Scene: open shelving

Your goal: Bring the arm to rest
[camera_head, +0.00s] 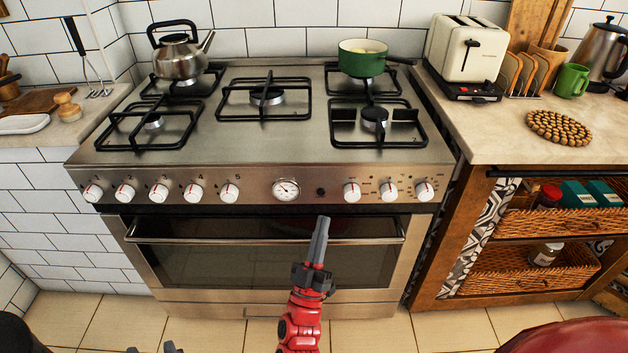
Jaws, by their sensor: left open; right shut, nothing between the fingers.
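My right gripper (319,240) points up and away from me in front of the oven door (190,255). Its dark grey fingers are closed together with nothing between them. Its red wrist and forearm come up from the bottom edge. My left gripper (153,349) shows only as dark fingertips at the bottom edge, left of centre. The tips stand apart with nothing seen between them, and the rest of that gripper is out of frame.
The steel stove (210,118) fills the middle, with a kettle (181,57) and a green pot (362,59) on it. A wooden counter unit (450,237) with wicker baskets (520,267) stands at the right. Tiled floor (195,333) shows below the oven.

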